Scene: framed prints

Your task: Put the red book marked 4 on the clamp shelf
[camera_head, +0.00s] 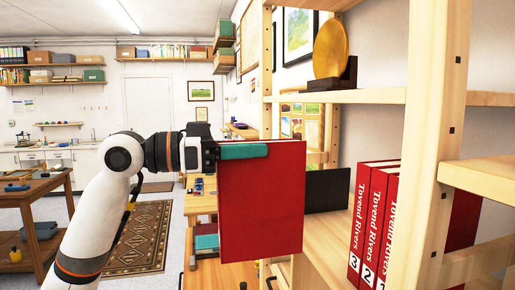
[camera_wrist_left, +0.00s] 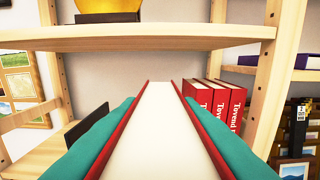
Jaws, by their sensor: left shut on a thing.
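My left gripper (camera_head: 243,151), with teal fingers, is shut on a red book (camera_head: 261,205). The book hangs upright in front of the wooden shelf unit. In the left wrist view the same book (camera_wrist_left: 160,130) shows its pale page edges, with a teal finger on each side; its number is hidden. Several red books (camera_head: 372,225) marked "Tovend Rivers", with 3 and 2 readable, stand upright on the shelf board (camera_head: 325,245) to the right. They also show in the wrist view (camera_wrist_left: 213,97), right of the held book. My right gripper is not in view.
A black panel (camera_head: 328,190) stands on the shelf left of the upright books. A board (camera_head: 375,97) above carries a gold disc (camera_head: 331,50) on a dark stand. A wooden post (camera_head: 432,130) stands right of the books.

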